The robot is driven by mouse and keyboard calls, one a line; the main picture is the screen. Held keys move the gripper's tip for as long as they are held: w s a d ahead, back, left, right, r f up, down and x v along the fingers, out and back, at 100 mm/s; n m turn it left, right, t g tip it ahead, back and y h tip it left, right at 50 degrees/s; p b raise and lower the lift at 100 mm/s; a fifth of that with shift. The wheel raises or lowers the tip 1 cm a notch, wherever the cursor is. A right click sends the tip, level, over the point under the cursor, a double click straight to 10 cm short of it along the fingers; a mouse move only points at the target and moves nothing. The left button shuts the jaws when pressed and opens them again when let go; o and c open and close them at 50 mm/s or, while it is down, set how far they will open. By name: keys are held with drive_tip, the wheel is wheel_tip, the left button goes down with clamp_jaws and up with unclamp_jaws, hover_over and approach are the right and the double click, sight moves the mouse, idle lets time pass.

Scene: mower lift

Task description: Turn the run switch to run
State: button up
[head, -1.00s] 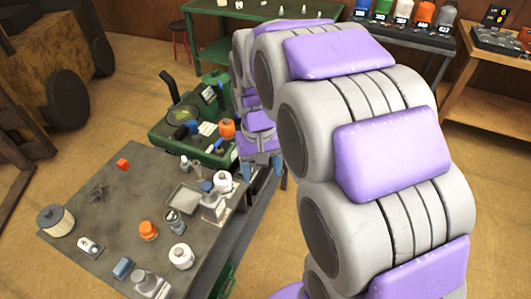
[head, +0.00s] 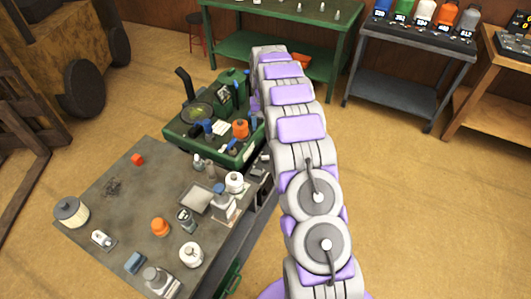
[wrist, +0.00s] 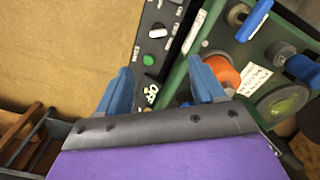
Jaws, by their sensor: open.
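My gripper (wrist: 162,66) shows in the wrist view with its two blue fingers spread apart and nothing held between them. Beyond the fingers is a dark control panel (wrist: 165,47) with a green round button (wrist: 148,60), a white-topped knob or switch (wrist: 157,33) and a pale marked part (wrist: 150,92) low down. I cannot tell for sure which of these is the run switch. The panel lies along the side of a green machine (wrist: 200,40). In the head view my arm reaches to the right side of the green machine (head: 240,152), and the gripper is hidden.
An orange knob or cap (wrist: 222,70) and a blue handle (wrist: 254,20) stand close right of the fingers. A grey workbench (head: 110,210) with bottles and small parts is left of my arm. A green bench (head: 290,65) stands behind.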

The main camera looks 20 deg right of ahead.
sight(266, 158)
drive_tip(key=f+b, duration=0.1)
drive_tip(key=f, duration=0.5)
drive_tip(key=f+b, duration=0.1)
drive_tip(key=f, duration=0.5)
drive_tip(key=w+d+f+b, duration=0.1)
drive_tip(key=f, duration=0.6)
drive_tip(key=shift+b, duration=0.35)
drive_tip(key=shift+r, duration=0.1)
drive_tip(key=shift+c, duration=0.2)
drive_tip(key=c, duration=1)
